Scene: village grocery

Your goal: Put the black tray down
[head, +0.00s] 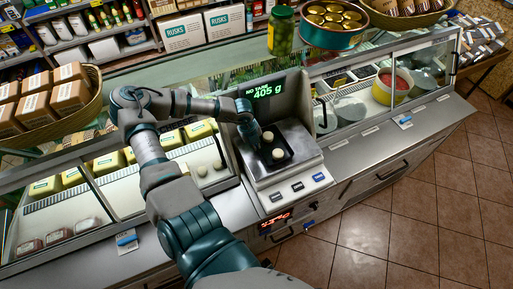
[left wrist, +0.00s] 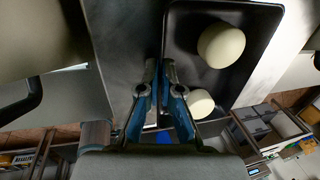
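The black tray (head: 286,147) lies over the steel plate of the scale (head: 308,146), holding two round white pieces (head: 278,154). The wrist view shows the dark tray (left wrist: 188,62) and both white pieces (left wrist: 221,45) in it. My left gripper (head: 257,138) is at the tray's left edge in the head view. In the left wrist view its two fingers (left wrist: 160,72) close together with the tray's rim at the tips. The scale display (head: 267,91) reads 405 g. I cannot tell whether the tray bears fully on the plate. My right gripper is not in view.
Glass display cases (head: 355,100) flank the scale. A basket of brown packages (head: 50,100) stands on the left. A jar of pickles (head: 281,31) and a round tin (head: 333,24) stand behind. The steel counter right of the scale (head: 365,160) has free room.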

